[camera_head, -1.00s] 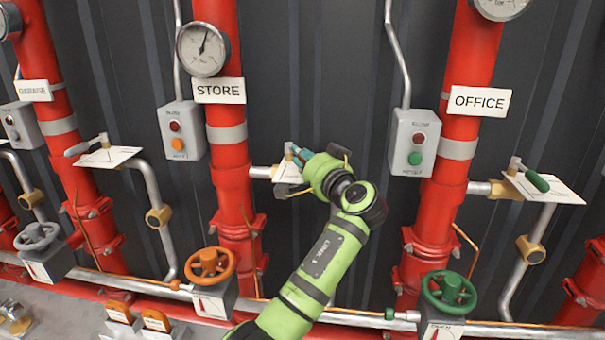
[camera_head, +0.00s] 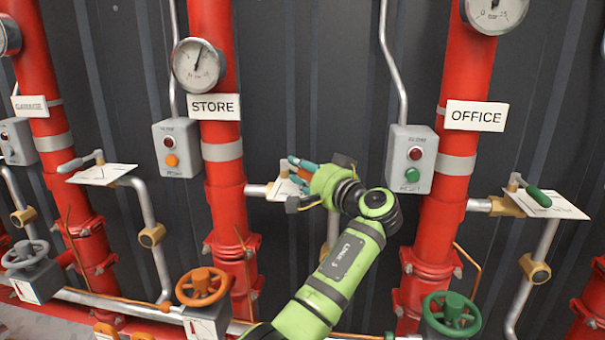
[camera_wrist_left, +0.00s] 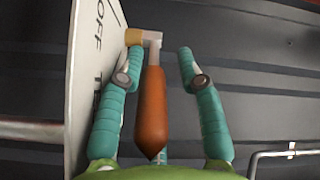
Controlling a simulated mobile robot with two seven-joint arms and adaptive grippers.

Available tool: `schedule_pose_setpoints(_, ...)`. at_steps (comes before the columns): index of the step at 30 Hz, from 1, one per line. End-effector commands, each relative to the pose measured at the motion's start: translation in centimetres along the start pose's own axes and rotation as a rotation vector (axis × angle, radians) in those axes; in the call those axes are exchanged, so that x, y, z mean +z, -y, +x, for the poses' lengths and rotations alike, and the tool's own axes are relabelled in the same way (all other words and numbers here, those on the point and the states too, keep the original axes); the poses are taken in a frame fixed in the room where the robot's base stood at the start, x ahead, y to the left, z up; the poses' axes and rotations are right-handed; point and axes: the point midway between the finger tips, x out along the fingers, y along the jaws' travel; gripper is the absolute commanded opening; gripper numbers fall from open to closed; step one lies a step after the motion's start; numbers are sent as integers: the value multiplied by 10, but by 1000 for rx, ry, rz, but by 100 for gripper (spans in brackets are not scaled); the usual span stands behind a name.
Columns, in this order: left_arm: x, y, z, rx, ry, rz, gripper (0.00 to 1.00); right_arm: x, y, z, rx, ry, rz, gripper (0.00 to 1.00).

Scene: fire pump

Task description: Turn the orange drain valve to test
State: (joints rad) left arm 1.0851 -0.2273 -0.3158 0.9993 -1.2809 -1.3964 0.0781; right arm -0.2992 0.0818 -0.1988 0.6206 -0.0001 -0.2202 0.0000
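The orange drain valve handle (camera_wrist_left: 151,112) lies between the two teal fingers of my left gripper (camera_wrist_left: 158,68) in the left wrist view. A gap shows on both sides of it, so the gripper is open around the handle. The handle joins a grey lever and brass stem at the upper left. A white plate (camera_wrist_left: 92,62) with "OFF" and part of another word stands beside the left finger. In the head view my left gripper (camera_head: 301,172) covers most of the valve on the STORE pipe (camera_head: 225,152). My right gripper is not in view.
The GARAGE lever (camera_head: 80,163) and the green OFFICE handle (camera_head: 538,196) are on either side. A grey button box (camera_head: 176,148) is left of the STORE pipe, another (camera_head: 411,158) right of my arm. An orange handwheel (camera_head: 202,287) and green handwheel (camera_head: 451,314) are below.

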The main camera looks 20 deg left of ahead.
Motion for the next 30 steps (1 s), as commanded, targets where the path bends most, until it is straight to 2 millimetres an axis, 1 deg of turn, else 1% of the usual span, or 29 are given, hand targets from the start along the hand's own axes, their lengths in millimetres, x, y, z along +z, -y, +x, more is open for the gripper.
schedule_pose_setpoints(8, 2, -2, 0, 3, 6, 4, 45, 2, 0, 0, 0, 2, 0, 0)
schedule_pose_setpoints(11, 2, -3, -4, 4, 6, 4, 45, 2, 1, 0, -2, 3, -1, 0)
schedule_pose_setpoints(14, 2, -4, -17, 5, 4, 5, 45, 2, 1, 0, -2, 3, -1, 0)
schedule_pose_setpoints(21, 1, -3, -57, 6, 3, 3, 45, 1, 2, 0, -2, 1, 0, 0)
schedule_pose_setpoints(25, 1, -2, -70, 3, 3, 3, 45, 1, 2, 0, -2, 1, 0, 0)
schedule_pose_setpoints(30, 1, -2, -76, 3, 4, 4, 45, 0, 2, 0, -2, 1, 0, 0)
